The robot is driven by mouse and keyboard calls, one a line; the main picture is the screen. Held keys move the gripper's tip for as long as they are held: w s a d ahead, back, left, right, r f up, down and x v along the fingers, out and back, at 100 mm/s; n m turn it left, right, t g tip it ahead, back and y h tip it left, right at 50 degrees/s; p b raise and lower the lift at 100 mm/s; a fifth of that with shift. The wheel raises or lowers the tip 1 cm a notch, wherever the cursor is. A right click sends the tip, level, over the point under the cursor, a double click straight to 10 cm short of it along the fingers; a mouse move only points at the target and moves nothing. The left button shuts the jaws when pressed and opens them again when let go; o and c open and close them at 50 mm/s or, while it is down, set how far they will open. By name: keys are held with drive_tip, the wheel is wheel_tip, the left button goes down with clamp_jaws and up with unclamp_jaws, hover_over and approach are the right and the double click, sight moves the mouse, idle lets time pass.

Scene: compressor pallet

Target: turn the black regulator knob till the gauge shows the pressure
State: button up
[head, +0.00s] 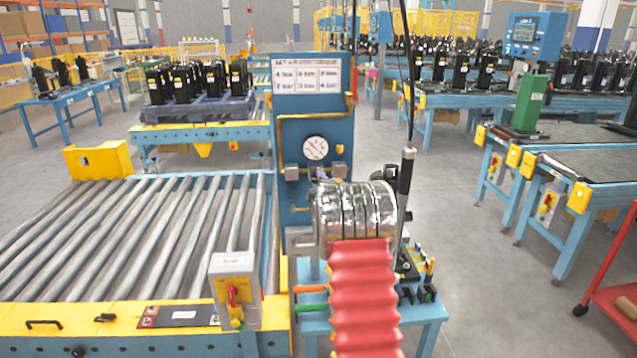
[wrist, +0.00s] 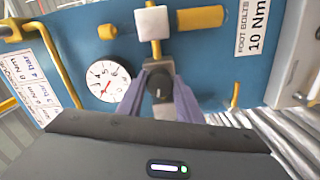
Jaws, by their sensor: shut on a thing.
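The black regulator knob (wrist: 159,87) sits on a grey block on the blue panel in the wrist view. My gripper (wrist: 159,90) is shut on it, with one purple-grey finger on each side. The round white pressure gauge (wrist: 108,81) is just left of the knob, tilted in this view. It shows red and dark marks, but I cannot read its value surely. In the head view the gauge (head: 315,148) is on the upright blue panel (head: 290,215).
A setting sign (head: 307,73) tops the panel; part of it shows at the left in the wrist view. Yellow pipe and a white-metal fitting (wrist: 152,22) lie close above the knob. A roller conveyor (head: 140,230) stands left; open floor (head: 480,270) lies right.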

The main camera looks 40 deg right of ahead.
drive_tip(key=n, duration=0.6)
drive_tip(key=shift+w+a+f+n, duration=0.1)
drive_tip(key=shift+a+f+n, duration=0.05)
drive_tip(key=shift+a+n, duration=0.15)
drive_tip(key=n, duration=0.5)
drive_tip(key=shift+n, duration=0.3)
drive_tip(key=shift+f, duration=0.1)
drive_tip(key=o, duration=0.8)
drive_tip(key=shift+c, duration=0.2)
drive_tip(key=shift+o, duration=1.4)
drive_tip(key=shift+d+r, duration=0.15)
drive_tip(key=shift+r, duration=0.1)
drive_tip(key=v, duration=1.4)
drive_tip(key=shift+w+f, duration=0.1)
